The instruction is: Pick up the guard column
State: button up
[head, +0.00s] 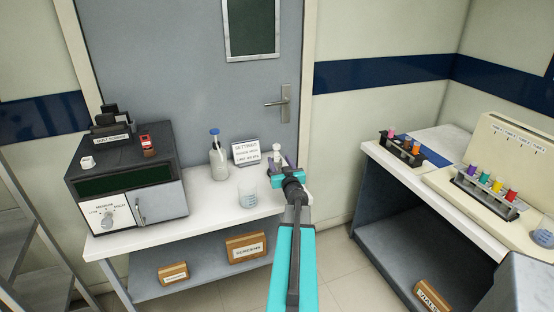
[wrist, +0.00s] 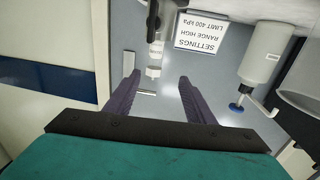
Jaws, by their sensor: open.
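A small pale upright cylinder with a white end, which looks like the guard column (wrist: 154,54), shows upside down in the wrist view. Its other end meets a dark grey holder or base. In the head view its white top (head: 277,148) shows just behind my gripper (head: 277,164), and its lower part is hidden. My gripper (wrist: 158,79) is open, with two purple fingers pointing toward the column. In the picture the white end lies between the fingertips. I see no contact, and I cannot tell the exact depth gap.
A settings sign (head: 246,152), a white pump bottle (head: 218,160) and a glass beaker (head: 248,193) stand close to the left on the white bench (head: 150,233). A dark instrument (head: 125,170) stands farther left. A second bench with colored vials (head: 488,183) is at the right.

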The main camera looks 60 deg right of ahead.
aim_at(277, 151)
jog(key=shift+s+d, duration=0.15)
jog(key=shift+s, duration=0.05)
jog(key=shift+p+x, duration=0.55)
jog(key=shift+x, duration=3.7)
jog(key=shift+s+d, duration=0.1)
jog(key=shift+d, duration=0.05)
jog(key=shift+d, duration=0.1)
jog(key=shift+p+x, duration=0.5)
jog(key=shift+x, duration=2.1)
jog(key=shift+s+r, duration=0.1)
jog(key=shift+s, duration=0.05)
